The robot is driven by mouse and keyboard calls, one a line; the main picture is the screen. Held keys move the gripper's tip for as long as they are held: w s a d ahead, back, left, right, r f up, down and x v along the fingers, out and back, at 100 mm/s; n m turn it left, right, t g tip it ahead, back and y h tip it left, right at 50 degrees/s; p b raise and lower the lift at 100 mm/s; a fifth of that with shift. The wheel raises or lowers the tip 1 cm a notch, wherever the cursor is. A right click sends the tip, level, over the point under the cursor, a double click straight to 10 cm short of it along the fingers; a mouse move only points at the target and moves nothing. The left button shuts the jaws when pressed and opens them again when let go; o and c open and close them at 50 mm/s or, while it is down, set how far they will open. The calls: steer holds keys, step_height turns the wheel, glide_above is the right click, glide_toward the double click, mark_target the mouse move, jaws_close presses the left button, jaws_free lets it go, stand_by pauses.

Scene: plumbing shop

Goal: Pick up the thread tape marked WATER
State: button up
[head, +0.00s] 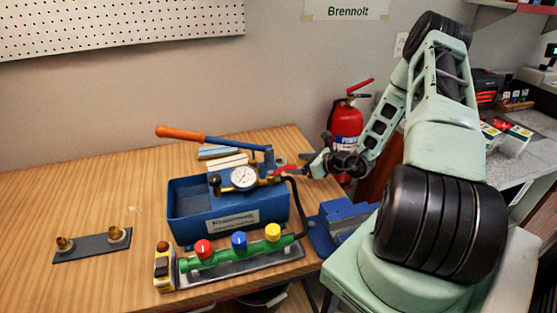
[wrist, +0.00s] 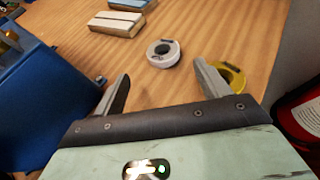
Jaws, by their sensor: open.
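A white tape roll (wrist: 163,53) with dark print on top lies flat on the wooden table in the wrist view. A yellow tape roll (wrist: 238,78) lies to its right, partly hidden by my right finger. The print on both is too small to read, so I cannot tell which is marked WATER. My gripper (wrist: 161,73) is open and empty, pointing at the table. The white roll shows just beyond the gap between its fingertips. In the head view my gripper (head: 290,172) is behind the blue pump's right end, and the rolls cannot be made out clearly.
The blue test pump (head: 228,210) with its gauge and orange-handled lever (head: 181,133) stands close left of my gripper. Flat blue and white blocks (wrist: 117,22) lie beyond the rolls. A red fire extinguisher (head: 346,125) stands right of the table. A blue vise (head: 340,225) sits at the table's right edge.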

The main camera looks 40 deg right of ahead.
mark_target(280, 161)
steer(key=shift+w+a+f, duration=0.15)
steer(key=shift+w+f, duration=0.1)
steer(key=shift+w, duration=0.4)
steer(key=x, duration=0.1)
steer(key=p+x, duration=0.2)
steer(key=x, duration=0.1)
steer(key=shift+w+r, duration=0.2)
steer(key=shift+r, duration=0.05)
steer(key=shift+w+f+p, duration=0.3)
steer(key=shift+w, duration=0.15)
steer(key=c, duration=1)
